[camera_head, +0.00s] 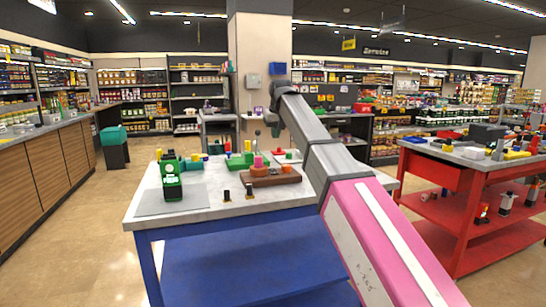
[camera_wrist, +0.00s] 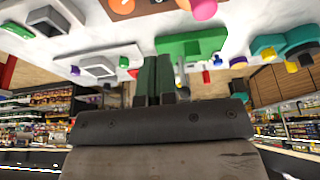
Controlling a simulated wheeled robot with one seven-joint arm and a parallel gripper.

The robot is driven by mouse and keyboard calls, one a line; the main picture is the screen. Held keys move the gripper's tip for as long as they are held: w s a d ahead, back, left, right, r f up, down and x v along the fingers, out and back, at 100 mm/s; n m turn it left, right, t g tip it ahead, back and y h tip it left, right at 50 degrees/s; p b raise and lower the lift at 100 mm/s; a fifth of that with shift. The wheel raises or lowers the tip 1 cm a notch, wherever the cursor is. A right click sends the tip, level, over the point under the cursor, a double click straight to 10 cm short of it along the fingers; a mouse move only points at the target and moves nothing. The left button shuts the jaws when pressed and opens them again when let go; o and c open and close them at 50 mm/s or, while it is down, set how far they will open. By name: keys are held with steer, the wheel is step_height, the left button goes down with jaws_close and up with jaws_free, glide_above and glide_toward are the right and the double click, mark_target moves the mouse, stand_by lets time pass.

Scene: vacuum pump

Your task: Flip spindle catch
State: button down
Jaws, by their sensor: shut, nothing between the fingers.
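I cannot tell which part is the spindle catch; it is too small or hidden. On the blue-legged table a brown block with orange round parts (camera_head: 272,176) lies near the middle. A green plate with small coloured parts (camera_head: 240,161) lies behind it. A green upright device (camera_head: 172,180) stands on a grey mat at the left. My gripper (camera_head: 275,132) is above the table's back part. In the wrist view its dark green fingers (camera_wrist: 153,80) are together and empty, in front of the green plate (camera_wrist: 203,36); a thin grey lever (camera_wrist: 181,75) shows beside them.
Two small black pegs with yellow bases (camera_head: 227,196) stand near the table's front edge. A bare strip of the white tabletop (camera_head: 285,199) lies along the front. A red table (camera_head: 450,172) with loose parts stands at the right, a wooden counter (camera_head: 45,172) at the left.

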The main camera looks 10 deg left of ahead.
mark_target(273, 170)
steer(key=x, duration=1.3)
steer(key=shift+s+d+f, duration=0.1)
steer(key=shift+s+f, duration=0.1)
steer(key=shift+f, duration=0.3)
steer(key=shift+w+f, duration=0.3)
steer(key=shift+f, duration=0.15)
steer(key=shift+s, duration=0.15)
steer(key=shift+s+d, duration=0.3)
steer(key=shift+s, duration=0.35)
steer(key=shift+r, duration=0.1)
steer(key=shift+w, duration=0.1)
